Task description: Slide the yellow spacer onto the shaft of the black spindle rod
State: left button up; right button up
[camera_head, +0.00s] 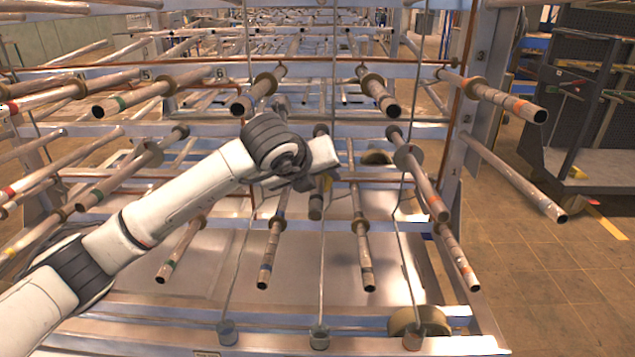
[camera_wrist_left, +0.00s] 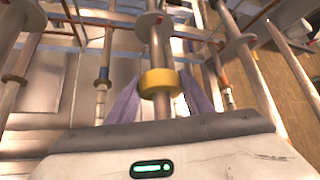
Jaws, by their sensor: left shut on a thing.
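The yellow spacer (camera_wrist_left: 160,82) is a short ring between the two purple fingers of my left gripper (camera_wrist_left: 160,95), which is shut on it. A metal rod (camera_wrist_left: 157,45) shows above the spacer and again just below it, so the spacer appears to be around the rod. In the head view my left gripper (camera_head: 322,178) is at the middle of the rack. A sliver of the yellow spacer (camera_head: 328,183) shows there, beside the dark-ended rod (camera_head: 316,205). The wrist hides most of the spacer and the rod's upper part. My right gripper is not in view.
Several similar rods with collars stick out of the metal rack around my left arm, including one at right (camera_head: 362,255) and one at left (camera_head: 270,255). Thin vertical cables with weights (camera_head: 319,337) hang in front. A dark cart (camera_head: 590,120) stands at the right.

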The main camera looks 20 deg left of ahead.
pick_arm(q)
jog(key=shift+w+a+f+b, duration=0.1)
jog(key=shift+w+a+b, duration=0.15)
jog(key=shift+w, duration=0.6)
jog(key=shift+w+a+f+b, duration=0.15)
jog(key=shift+w+b, duration=0.15)
jog(key=shift+w, duration=0.5)
jog(key=shift+w+a+f+b, duration=0.1)
jog(key=shift+w+a+b, duration=0.15)
jog(key=shift+w, duration=0.75)
jog(key=shift+w+a+b, duration=0.15)
jog(key=shift+w+a, duration=0.2)
jog(key=shift+w, duration=0.65)
jog(key=o, duration=1.2)
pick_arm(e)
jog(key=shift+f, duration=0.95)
pick_arm(q)
jog(key=shift+s, duration=0.15)
